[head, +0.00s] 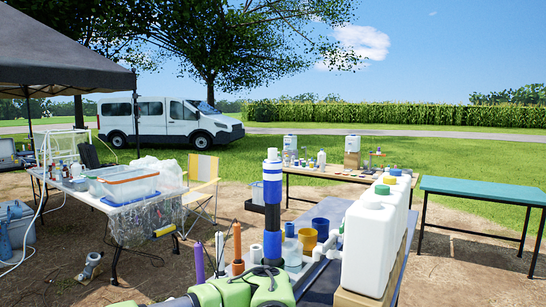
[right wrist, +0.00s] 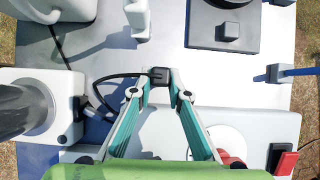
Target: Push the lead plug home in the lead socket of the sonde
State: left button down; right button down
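In the right wrist view my right gripper (right wrist: 159,88) reaches away from the camera, its two teal-padded fingers closed at the tips on a small black block, which looks like the lead plug (right wrist: 158,75). A thin black cable leaves the plug's left side and curves down behind the left finger. I cannot tell whether this is the sonde, and I cannot clearly make out a lead socket. My left gripper is not in view.
In the head view a tall blue, white and black column (head: 272,190) rises in front. Large white containers (head: 370,240) stand to its right. Blue and orange cups (head: 308,240) are between them. A green-topped table (head: 485,188) at right is bare. A red-topped item (right wrist: 284,161) is at the wrist view's lower right.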

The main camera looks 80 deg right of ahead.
jog(key=shift+r, duration=0.1)
jog(key=shift+r+p, duration=2.05)
jog(key=shift+r, duration=1.35)
